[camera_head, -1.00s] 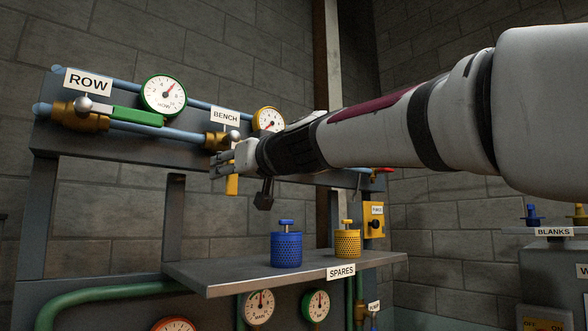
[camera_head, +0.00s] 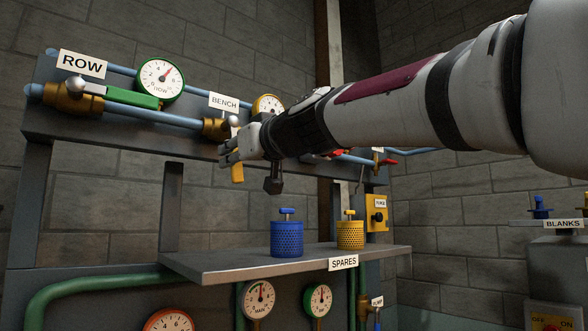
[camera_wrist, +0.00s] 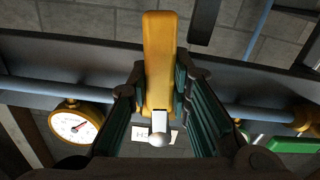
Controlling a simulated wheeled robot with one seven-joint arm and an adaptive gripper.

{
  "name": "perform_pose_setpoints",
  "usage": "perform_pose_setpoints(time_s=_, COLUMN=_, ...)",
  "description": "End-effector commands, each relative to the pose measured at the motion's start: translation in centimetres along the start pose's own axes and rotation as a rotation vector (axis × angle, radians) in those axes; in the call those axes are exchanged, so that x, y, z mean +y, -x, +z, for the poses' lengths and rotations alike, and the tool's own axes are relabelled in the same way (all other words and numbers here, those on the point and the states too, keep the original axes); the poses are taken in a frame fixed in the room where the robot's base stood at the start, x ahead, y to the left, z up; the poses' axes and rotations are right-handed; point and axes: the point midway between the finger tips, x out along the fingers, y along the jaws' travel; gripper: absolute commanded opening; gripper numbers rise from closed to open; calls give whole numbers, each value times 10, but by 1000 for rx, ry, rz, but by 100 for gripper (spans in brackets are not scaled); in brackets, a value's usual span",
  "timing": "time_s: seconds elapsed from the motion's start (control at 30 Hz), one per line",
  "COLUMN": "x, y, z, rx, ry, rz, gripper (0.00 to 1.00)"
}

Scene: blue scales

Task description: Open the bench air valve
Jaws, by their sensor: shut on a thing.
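The bench valve's brass body (camera_head: 215,128) sits on the blue pipe beside the BENCH label (camera_head: 224,102). Its yellow handle (camera_head: 237,173) hangs down, roughly across the pipe. In the wrist view the handle (camera_wrist: 157,62) lies between the dark fingers, with a silver knob at its pivot end. My gripper (camera_head: 237,152) is shut on the yellow handle. The fingers hide part of the handle and valve in the head view. The bench gauge (camera_head: 268,106) has a yellow rim and is partly hidden behind my wrist; it also shows in the wrist view (camera_wrist: 78,125).
The ROW valve's green handle (camera_head: 132,97) lies along the pipe to the left, below a green gauge (camera_head: 161,80). Below my gripper, a shelf (camera_head: 215,268) labelled SPARES holds a blue canister (camera_head: 287,238) and a yellow canister (camera_head: 350,235). A red handle and pipes lie behind my arm.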

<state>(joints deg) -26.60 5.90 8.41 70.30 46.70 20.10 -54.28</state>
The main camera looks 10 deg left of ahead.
Motion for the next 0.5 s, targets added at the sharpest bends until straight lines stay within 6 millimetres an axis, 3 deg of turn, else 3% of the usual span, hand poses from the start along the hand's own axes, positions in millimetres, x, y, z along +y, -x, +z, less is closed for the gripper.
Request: perform_pose_setpoints(time_s=0.5, x=30, y=-2, z=-4, rx=2, ry=475, rz=1, gripper=0)
